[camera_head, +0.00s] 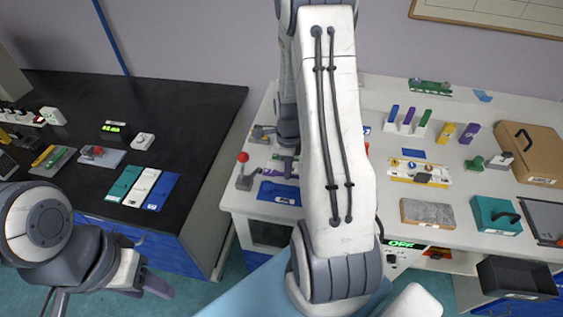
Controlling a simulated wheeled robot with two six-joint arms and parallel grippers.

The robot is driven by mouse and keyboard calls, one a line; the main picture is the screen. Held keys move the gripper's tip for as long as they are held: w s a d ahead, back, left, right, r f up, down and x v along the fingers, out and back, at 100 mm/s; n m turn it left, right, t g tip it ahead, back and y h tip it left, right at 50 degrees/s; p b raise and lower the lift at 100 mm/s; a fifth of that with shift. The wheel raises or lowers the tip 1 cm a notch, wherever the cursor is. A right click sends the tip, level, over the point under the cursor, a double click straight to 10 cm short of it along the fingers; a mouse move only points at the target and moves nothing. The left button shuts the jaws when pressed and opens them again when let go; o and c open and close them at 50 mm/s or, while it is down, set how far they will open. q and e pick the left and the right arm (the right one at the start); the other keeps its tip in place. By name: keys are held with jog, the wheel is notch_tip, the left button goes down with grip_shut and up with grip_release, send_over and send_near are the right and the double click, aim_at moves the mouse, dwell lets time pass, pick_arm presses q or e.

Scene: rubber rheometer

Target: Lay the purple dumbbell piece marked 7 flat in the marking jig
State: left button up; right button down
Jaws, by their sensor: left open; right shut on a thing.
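My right arm crosses the middle of the head view and reaches over the white table. Its dark wrist (286,130) shows left of the forearm, and its fingers are largely hidden. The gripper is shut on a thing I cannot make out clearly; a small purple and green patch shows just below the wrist. A blue plate with a white shape (279,193), possibly the marking jig, lies on the table in front of it. A purple piece (470,133) stands at the back right; its number is too small to read. My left gripper (108,293) is open and empty at the lower left.
A rack with blue, purple and green pieces (407,122) stands at the back. A yellow and white fixture (419,172), a grey block (427,213), a teal case (496,215) and a cardboard box (531,152) fill the right. A red-knobbed lever (244,172) stands by the left edge.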

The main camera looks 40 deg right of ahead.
aim_at(287, 189)
jog(key=shift+w, duration=0.15)
jog(key=shift+a+f+b, duration=0.1)
jog(key=shift+f+b, duration=0.3)
jog(key=shift+b, duration=0.05)
jog(key=shift+f+b, duration=2.1)
jog(key=shift+f, duration=0.4)
jog(key=shift+f+b, duration=0.4)
jog(key=shift+f, duration=0.15)
jog(key=c, duration=0.9)
grip_release()
jog(key=shift+o, duration=0.2)
jog(key=shift+r, duration=0.15)
